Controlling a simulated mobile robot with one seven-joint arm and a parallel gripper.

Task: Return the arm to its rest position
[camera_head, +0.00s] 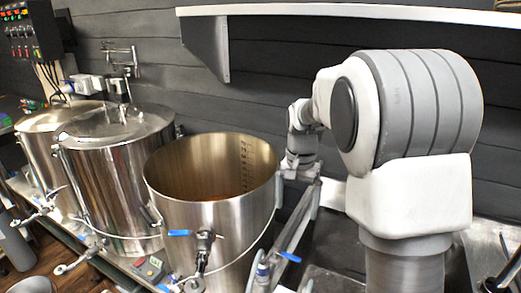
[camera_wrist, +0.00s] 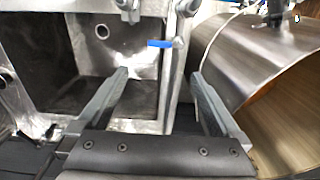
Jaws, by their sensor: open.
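My gripper (camera_wrist: 159,76) shows in the wrist view with its two fingers wide apart and nothing between them. Beyond the fingers are a metal frame and a blue-handled valve (camera_wrist: 160,44). The curved wall of a steel kettle is to the right of the fingers, apart from them in the picture. In the head view my arm is raised on the right and bends down behind the open kettle (camera_head: 212,211). My wrist is beside that kettle's right rim. The fingers cannot be made out there.
Two lidded steel kettles (camera_head: 118,190) stand left of the open kettle, which holds amber liquid. Blue-handled valves (camera_head: 203,241) stick out in front. A white shelf (camera_head: 340,12) with a bracket (camera_head: 206,45) crosses the wall above. A control panel (camera_head: 28,38) hangs at the far left.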

